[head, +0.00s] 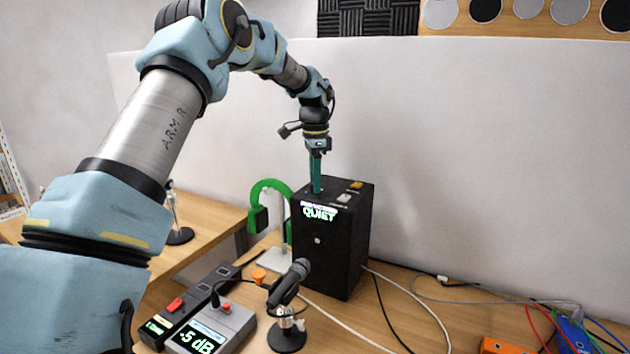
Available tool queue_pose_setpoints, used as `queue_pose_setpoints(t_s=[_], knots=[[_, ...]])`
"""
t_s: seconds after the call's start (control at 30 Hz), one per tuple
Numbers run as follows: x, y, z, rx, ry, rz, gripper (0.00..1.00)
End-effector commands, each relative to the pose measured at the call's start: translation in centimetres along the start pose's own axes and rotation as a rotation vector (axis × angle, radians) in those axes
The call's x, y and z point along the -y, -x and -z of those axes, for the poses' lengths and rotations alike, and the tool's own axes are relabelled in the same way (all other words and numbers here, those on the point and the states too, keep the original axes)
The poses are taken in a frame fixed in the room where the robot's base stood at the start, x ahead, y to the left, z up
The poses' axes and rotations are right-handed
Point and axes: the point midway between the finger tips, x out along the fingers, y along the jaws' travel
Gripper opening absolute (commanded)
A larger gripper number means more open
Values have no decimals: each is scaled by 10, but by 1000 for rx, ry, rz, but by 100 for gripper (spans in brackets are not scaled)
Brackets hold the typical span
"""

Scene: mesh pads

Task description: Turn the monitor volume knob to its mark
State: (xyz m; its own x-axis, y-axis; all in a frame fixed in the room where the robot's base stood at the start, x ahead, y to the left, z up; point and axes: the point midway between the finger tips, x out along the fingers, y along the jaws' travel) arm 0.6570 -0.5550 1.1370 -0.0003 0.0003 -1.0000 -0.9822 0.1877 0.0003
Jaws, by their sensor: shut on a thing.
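The monitor is a black box (328,255) standing upright on the wooden desk. A small lit display (319,213) near the top of its front reads "QUIET", with a smaller line above it too small to read. My gripper (316,188) points straight down onto the monitor's top, toward its left part. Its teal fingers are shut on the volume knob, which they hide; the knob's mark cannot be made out. A yellow button (356,184) and a pale button (344,197) sit on the top, to the right of my fingers.
Green headphones (270,187) hang on a stand left of the monitor. A microphone (288,284) on a short stand, a grey box (212,328) showing "-5 dB" and a black strip with a red button (175,305) stand in front. Cables cross the desk at right.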

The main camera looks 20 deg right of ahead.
Motion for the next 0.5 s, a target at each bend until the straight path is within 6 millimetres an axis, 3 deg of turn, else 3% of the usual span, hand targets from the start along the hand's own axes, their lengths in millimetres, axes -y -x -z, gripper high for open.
queue_pose_setpoints(t_s=[0.5], knots=[[0, 1, 0, -1, -73, 2, 0]])
